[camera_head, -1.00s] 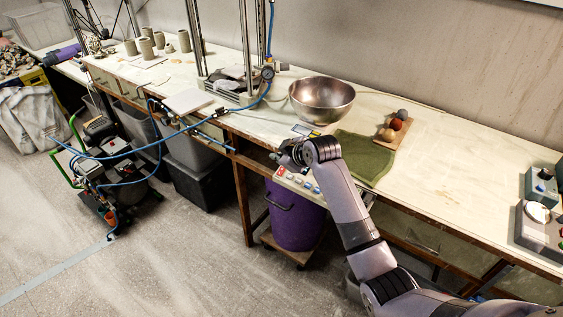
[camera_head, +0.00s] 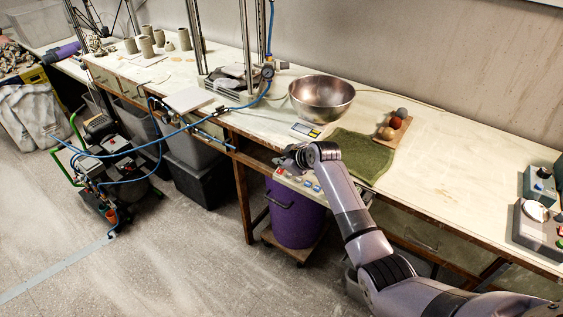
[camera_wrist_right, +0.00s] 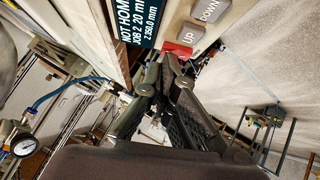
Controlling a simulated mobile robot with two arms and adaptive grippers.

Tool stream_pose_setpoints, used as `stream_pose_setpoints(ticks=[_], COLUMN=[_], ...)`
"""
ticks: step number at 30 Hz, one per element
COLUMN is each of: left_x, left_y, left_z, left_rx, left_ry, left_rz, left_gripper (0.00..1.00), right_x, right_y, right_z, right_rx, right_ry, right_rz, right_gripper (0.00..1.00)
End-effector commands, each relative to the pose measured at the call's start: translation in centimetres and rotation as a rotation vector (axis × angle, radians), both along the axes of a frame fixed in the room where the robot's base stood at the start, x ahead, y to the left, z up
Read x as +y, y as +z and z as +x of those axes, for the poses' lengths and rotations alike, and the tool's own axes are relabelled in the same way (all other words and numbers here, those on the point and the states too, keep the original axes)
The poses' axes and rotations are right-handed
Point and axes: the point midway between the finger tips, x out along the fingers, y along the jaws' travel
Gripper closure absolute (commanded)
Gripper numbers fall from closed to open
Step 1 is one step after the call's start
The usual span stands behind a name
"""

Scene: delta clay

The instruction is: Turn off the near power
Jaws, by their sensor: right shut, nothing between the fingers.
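A pale control panel (camera_head: 294,181) is on the front of the worktable, with a red control (camera_head: 281,171) and several blue and grey buttons beside it. In the right wrist view the red control (camera_wrist_right: 178,48) sits beside the grey UP button (camera_wrist_right: 189,38) and a dark display (camera_wrist_right: 142,22). My right gripper (camera_head: 284,158) is shut and empty, just over the panel. In the right wrist view its fingertips (camera_wrist_right: 167,62) are right at the red control's edge; I cannot tell whether they touch. No label reading power is legible. My left gripper is not in view.
A purple bin (camera_head: 295,218) is under the panel. Blue hoses (camera_head: 130,150) run to a compressor at left. A pressure gauge (camera_wrist_right: 24,146) shows in the wrist view.

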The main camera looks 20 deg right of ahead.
Motion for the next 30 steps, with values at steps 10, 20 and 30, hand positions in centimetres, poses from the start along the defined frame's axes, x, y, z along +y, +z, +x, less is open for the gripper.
stream_pose_setpoints(ticks=[10,20,30], left_x=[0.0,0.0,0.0], left_y=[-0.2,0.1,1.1], left_z=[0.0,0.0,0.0], left_rx=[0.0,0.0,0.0], left_ry=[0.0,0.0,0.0], left_rz=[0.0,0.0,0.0], left_gripper=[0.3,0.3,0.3], right_x=[-0.8,-0.7,0.5], right_y=[-0.5,-0.7,-1.2], right_z=[0.4,0.2,-0.9], right_rx=[0.038,0.042,0.05], right_ry=[-0.002,-0.003,-0.001], right_rz=[0.042,0.038,0.04], right_gripper=[1.0,1.0,1.0])
